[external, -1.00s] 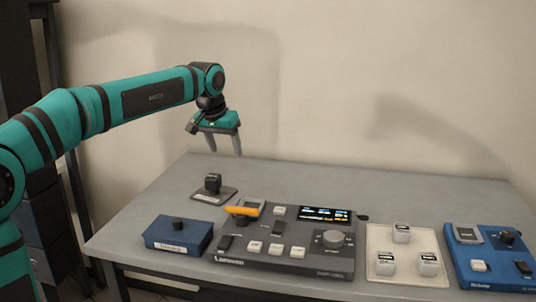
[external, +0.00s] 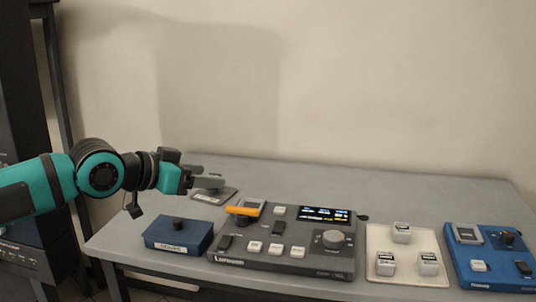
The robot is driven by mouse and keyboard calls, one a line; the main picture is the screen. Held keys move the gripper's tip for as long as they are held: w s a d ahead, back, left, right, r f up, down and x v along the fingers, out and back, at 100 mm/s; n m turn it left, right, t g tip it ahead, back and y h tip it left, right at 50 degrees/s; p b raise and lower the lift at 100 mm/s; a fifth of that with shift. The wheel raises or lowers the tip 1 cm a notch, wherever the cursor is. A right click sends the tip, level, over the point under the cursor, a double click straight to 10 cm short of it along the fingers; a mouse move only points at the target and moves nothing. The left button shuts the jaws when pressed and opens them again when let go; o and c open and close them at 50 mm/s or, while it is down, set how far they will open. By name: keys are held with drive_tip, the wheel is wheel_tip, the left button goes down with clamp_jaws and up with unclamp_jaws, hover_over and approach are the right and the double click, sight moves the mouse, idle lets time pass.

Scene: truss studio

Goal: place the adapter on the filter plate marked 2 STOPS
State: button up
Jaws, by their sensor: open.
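My gripper (external: 212,174) is open, with its fingers pointing right, low over the back left of the table in the external view. It is at a small dark grey plate (external: 222,194) with a pale label. A dark block seen earlier on this plate is now mostly hidden by the fingers, and I cannot tell whether it is between them. No marking "2 STOPS" is readable. I cannot tell which thing is the adapter or which plate is the filter plate.
A blue box (external: 160,239) with a black knob stands in front of the gripper. A grey control panel (external: 290,262) with an orange piece (external: 243,211) is right of it. A white tray (external: 408,273) holds three white-topped cubes; a blue panel (external: 465,262) is far right.

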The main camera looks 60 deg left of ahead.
drive_tip(key=s+d+f+m+t+h, duration=0.1)
drive_tip(key=s+d+t, duration=0.2)
drive_tip(key=s+d, duration=0.2)
drive_tip(key=s, duration=0.3)
drive_tip(key=shift+s+f+m+t+h, duration=0.25)
drive_tip(key=shift+s+m+t+h, duration=0.05)
drive_tip(key=shift+s+m+h, duration=0.1)
idle(0.6)
